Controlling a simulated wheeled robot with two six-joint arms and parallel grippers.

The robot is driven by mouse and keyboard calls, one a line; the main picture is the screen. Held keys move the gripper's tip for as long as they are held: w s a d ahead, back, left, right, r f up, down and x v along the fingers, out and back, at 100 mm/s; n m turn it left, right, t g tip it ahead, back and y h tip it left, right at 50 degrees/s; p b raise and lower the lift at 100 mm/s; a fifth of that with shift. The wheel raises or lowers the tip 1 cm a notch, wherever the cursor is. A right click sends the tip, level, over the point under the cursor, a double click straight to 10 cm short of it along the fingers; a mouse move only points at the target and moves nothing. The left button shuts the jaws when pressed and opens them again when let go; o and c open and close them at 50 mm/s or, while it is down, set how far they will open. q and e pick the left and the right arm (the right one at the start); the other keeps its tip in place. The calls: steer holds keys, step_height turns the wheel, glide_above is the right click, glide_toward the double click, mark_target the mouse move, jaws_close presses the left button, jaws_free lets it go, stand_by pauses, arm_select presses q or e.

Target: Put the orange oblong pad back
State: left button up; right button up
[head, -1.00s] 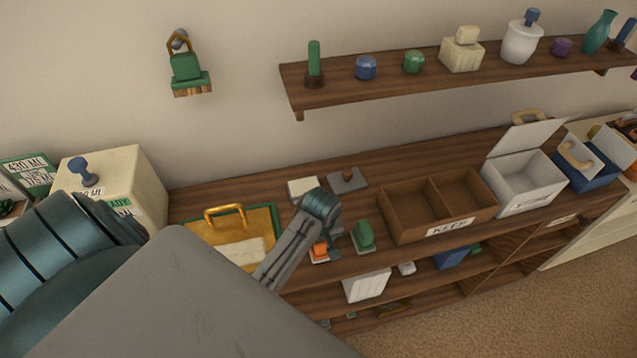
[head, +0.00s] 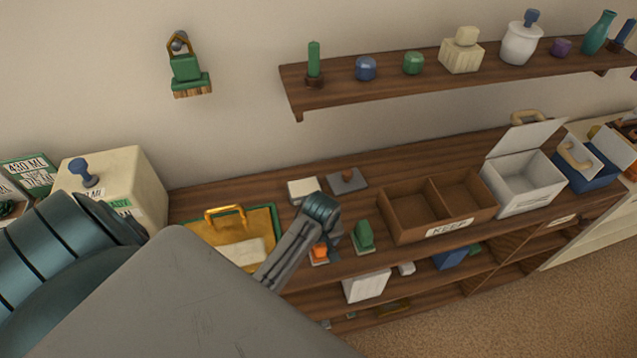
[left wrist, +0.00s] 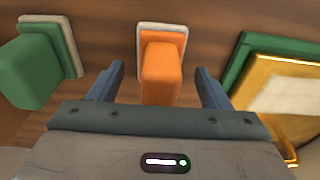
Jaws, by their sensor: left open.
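The orange oblong pad (left wrist: 161,72) sits on a pale base plate on the wooden counter. In the left wrist view it stands between the two fingers of my open left gripper (left wrist: 160,88), with gaps on both sides. In the head view only part of the orange pad (head: 319,250) shows, beside my left gripper (head: 322,238), whose wrist covers some of it. A green block (head: 362,236) stands on a pale base just to its right; in the left wrist view this green block (left wrist: 36,70) is at the left. My right gripper is not in view.
A green and gold clipboard-like board (head: 272,215) lies left of the gripper. Two low pads, one white (head: 303,188) and one grey (head: 347,178), lie behind. A brown two-compartment "KEEP" tray (head: 411,232) and an open white box (head: 522,198) stand to the right.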

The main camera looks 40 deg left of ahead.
arm_select(q)
step_height(320, 180, up, 5)
steer(key=b, duration=0.3)
steer(key=shift+s+r, duration=0.1)
steer(key=shift+r, duration=0.1)
steer(key=r, duration=0.2)
steer(key=r+p, duration=0.1)
steer(key=r, duration=0.1)
steer(key=shift+s+d, duration=0.15)
steer(key=shift+d, duration=0.05)
steer(key=shift+s+r+p, duration=0.15)
steer(key=shift+r+p, duration=0.45)
steer(key=shift+p, duration=0.2)
